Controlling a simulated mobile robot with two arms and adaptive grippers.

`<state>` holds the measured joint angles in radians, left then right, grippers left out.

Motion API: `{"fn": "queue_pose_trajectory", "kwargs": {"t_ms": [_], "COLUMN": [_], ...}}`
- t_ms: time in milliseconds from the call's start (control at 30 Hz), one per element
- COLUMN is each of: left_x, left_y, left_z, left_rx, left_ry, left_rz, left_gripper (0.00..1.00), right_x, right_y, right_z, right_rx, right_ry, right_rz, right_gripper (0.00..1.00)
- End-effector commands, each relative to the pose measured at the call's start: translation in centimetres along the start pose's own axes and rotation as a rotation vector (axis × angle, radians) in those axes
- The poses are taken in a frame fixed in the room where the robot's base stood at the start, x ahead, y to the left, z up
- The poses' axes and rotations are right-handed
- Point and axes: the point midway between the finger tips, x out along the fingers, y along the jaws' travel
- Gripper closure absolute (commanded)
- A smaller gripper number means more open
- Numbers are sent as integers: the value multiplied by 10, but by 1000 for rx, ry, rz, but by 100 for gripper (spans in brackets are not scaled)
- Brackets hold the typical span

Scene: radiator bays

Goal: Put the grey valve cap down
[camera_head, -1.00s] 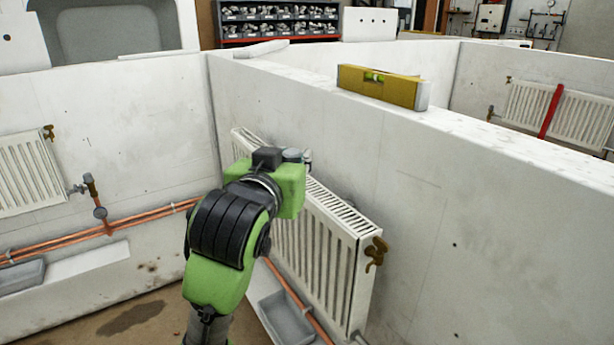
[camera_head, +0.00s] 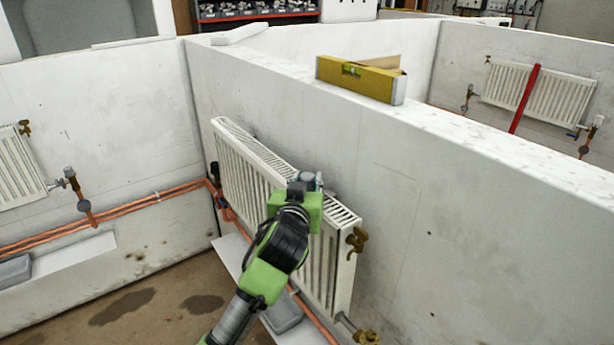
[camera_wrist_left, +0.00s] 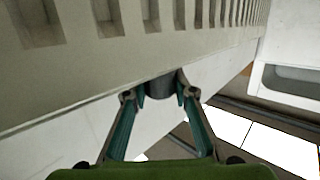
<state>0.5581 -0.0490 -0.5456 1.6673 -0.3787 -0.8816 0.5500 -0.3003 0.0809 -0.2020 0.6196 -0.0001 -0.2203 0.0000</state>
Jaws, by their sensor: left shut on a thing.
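My left gripper (camera_head: 312,180) is at the top edge of the white radiator (camera_head: 240,180) on the middle wall, towards its right end. In the left wrist view the gripper (camera_wrist_left: 160,95) is shut on the grey valve cap (camera_wrist_left: 160,84), a small dark grey piece between its teal-lined fingertips. The radiator's slotted part (camera_wrist_left: 80,60) runs along the top of that view, close beyond the cap. I cannot tell whether cap and radiator touch. In the head view my gripper hides the cap. My right gripper is in neither view.
Brass valves (camera_head: 357,239) stick out at the radiator's right end. Below are copper pipes (camera_head: 318,325), a white ledge (camera_head: 232,250) and a grey tray (camera_head: 285,315), partly behind my arm.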

Motion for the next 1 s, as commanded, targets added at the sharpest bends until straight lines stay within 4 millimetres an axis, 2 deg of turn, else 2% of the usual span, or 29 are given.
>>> {"fn": "queue_pose_trajectory", "kwargs": {"t_ms": [300,333,367,400,767,867,1000], "left_x": [0,0,0,0,-1,-8,-29], "left_y": [0,0,0,0,0,1,0], "left_z": [3,2,2,2,0,1,2], "left_rx": [-1,-1,-1,0,0,-1,-3], "left_ry": [1,1,1,1,1,3,3], "left_rz": [1,0,0,0,0,2,2], "left_gripper": [84,67,60,58,58,58,58], "right_x": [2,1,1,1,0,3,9], "right_y": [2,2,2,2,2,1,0], "right_z": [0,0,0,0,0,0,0], "right_rx": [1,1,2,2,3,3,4], "right_ry": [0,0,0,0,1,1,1], "right_rz": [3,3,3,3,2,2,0], "right_gripper": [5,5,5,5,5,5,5]}}
